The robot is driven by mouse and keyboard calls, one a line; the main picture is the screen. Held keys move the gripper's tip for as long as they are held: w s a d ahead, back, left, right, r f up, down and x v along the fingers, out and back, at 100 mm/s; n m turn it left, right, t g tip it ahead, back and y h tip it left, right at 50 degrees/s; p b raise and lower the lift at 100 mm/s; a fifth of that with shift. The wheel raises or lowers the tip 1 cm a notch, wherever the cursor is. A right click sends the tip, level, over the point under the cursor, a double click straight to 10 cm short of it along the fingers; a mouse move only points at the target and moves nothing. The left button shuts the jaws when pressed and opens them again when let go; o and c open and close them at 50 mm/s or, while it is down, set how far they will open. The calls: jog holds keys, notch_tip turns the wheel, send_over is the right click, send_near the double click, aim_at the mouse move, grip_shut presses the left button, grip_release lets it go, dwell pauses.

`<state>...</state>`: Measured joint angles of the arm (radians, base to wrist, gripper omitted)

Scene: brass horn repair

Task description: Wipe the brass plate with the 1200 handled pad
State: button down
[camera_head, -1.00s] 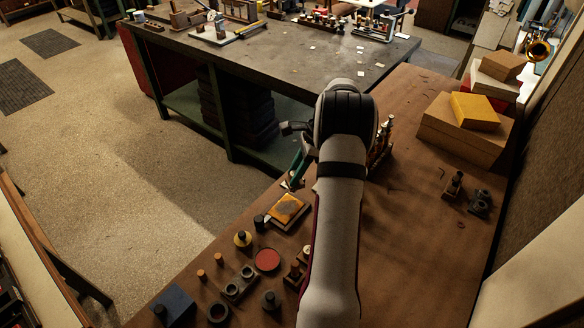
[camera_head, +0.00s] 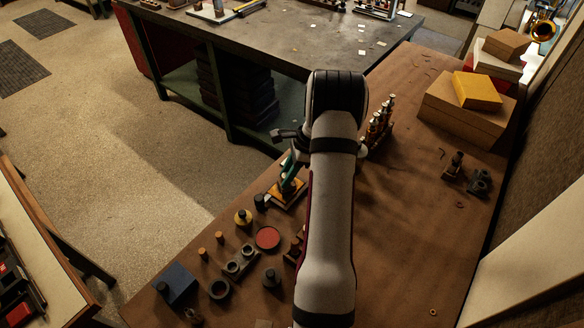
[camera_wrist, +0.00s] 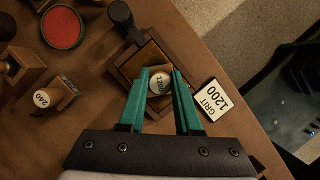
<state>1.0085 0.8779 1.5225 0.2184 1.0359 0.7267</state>
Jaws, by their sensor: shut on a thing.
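My gripper (camera_head: 291,178) has teal fingers and is over the brass plate (camera_head: 287,193), which sits in a dark frame on the brown bench. In the wrist view my gripper (camera_wrist: 161,75) is shut on the 1200 handled pad (camera_wrist: 159,83), with its round white "1200" top between the fingers. The brass plate (camera_wrist: 150,54) shows behind the fingers, partly hidden. The pad's underside is hidden, so I cannot tell whether it touches the plate. A white "GRIT 1200" card (camera_wrist: 211,100) lies beside the frame.
A block marked 240 (camera_wrist: 62,94) and a red disc (camera_wrist: 63,27) are nearby. Several small fittings and a blue block (camera_head: 176,284) lie nearer. Boxes (camera_head: 467,107) stand at the right.

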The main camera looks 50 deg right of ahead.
jog(key=shift+a, duration=1.85)
jog(key=shift+d, duration=3.55)
jog(key=shift+a, duration=3.2)
jog(key=shift+d, duration=3.1)
jog(key=shift+d+r, duration=0.15)
jog(key=shift+d, duration=0.1)
notch_tip(320, 180, up, 8)
jog(key=shift+a, duration=0.15)
